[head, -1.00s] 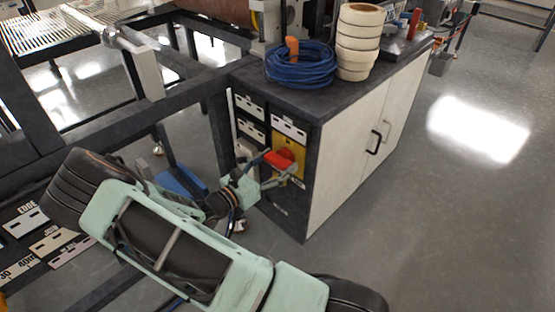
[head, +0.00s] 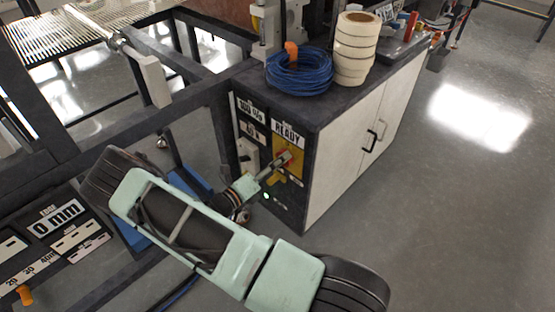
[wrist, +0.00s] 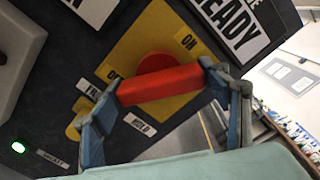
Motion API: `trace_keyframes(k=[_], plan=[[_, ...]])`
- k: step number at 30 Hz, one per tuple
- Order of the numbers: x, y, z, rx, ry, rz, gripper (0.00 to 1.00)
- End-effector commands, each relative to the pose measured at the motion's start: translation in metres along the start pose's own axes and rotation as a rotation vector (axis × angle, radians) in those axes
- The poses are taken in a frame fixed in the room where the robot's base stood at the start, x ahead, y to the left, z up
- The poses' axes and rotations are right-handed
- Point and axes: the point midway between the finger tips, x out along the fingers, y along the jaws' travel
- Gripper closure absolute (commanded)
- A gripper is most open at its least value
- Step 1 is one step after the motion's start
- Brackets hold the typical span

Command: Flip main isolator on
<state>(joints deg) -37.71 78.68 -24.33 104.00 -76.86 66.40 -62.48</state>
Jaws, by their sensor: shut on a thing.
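The main isolator is a red bar handle (wrist: 160,86) on a round red hub, on a yellow plate (wrist: 150,35) marked ON at upper right and OFF at left. My gripper (wrist: 160,80) is shut on the handle, one finger at each end of the bar in the wrist view. In the head view my gripper (head: 279,166) reaches the yellow plate (head: 299,167) on the cabinet's dark end panel, and hides most of the handle. A sign reading READY (head: 287,132) is above it. A small green light (wrist: 18,147) glows at lower left in the wrist view.
The cabinet top holds a blue cable coil (head: 300,76) and a stack of cream rolls (head: 355,50). A dark machine frame (head: 170,112) stands left of the cabinet. A display reads 0 mm (head: 55,219). The floor at right (head: 450,180) is open.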

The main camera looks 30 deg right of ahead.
Motion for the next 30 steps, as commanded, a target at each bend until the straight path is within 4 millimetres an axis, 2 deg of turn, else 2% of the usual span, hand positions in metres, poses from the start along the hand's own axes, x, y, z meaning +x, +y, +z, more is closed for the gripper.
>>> trace_keyframes(k=[15, 30], plan=[[-0.0001, -0.0005, -0.0004, -0.422, 0.000, 0.000, 0.55], [-0.0003, 0.0004, -0.0011, -0.563, 0.001, 0.001, 0.55]])
